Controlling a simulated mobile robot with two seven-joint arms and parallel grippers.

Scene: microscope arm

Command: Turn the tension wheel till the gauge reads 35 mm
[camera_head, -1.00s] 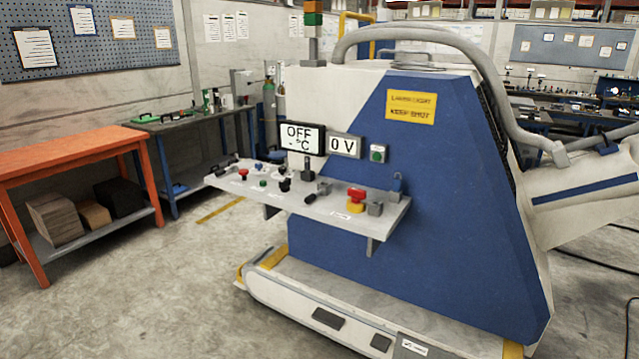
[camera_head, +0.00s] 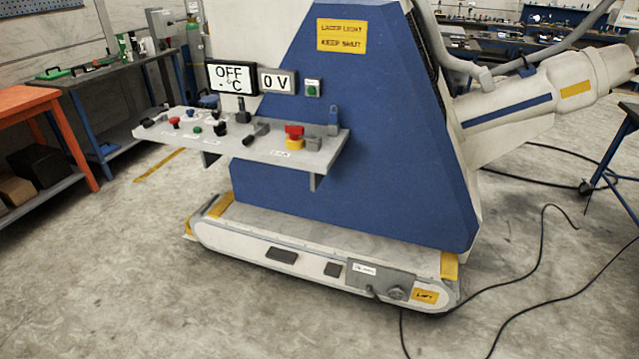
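I see no wheel that I can make out as the tension wheel, and no gauge marked in mm. A large blue and white machine (camera_head: 375,140) stands in the middle on a white tracked base (camera_head: 240,240). On its near face a display (camera_head: 231,77) reads "OFF" and "°C", and a smaller display (camera_head: 277,81) reads "0 V". A grey box (camera_head: 380,280) with a small round knob (camera_head: 397,293) sits at the base's right end beside a yellow label (camera_head: 425,296). Neither of my grippers is in view.
A control shelf (camera_head: 250,148) with knobs and a red button (camera_head: 294,132) juts from the machine. Black cables (camera_head: 520,310) lie on the floor at right. An orange bench (camera_head: 30,98) stands at left.

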